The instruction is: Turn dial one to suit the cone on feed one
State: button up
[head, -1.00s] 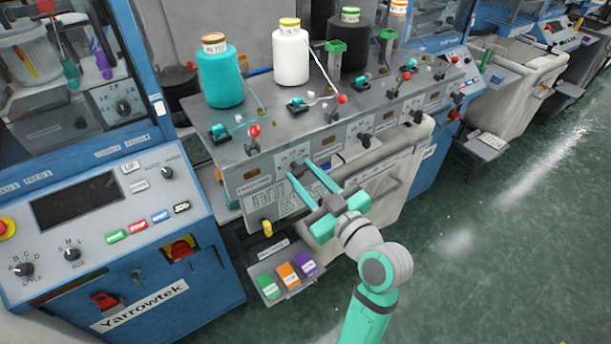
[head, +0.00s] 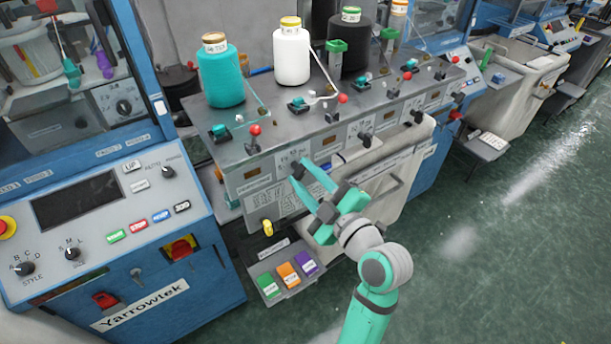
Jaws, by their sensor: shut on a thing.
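The teal cone (head: 221,75) stands upright at the left end of the grey feed unit, with a paper label too small to read at its top. Below it, on the unit's front panel, is the leftmost dark dial (head: 297,170). My gripper (head: 303,173) reaches up to this panel from the lower right, its teal fingers shut on that dial. The fingers hide much of the dial, so I cannot tell its setting. A white label (head: 293,156) with small print sits just above it.
A white cone (head: 291,55) and a black cone (head: 349,45) stand farther along. More dials (head: 365,139) line the front panel to the right. Green floor at right is clear.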

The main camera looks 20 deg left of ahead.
dwell(0.5)
jog(key=o, duration=1)
jog(key=shift+o, duration=0.2)
jog(key=v, duration=1.1)
jog(key=shift+f, duration=0.1)
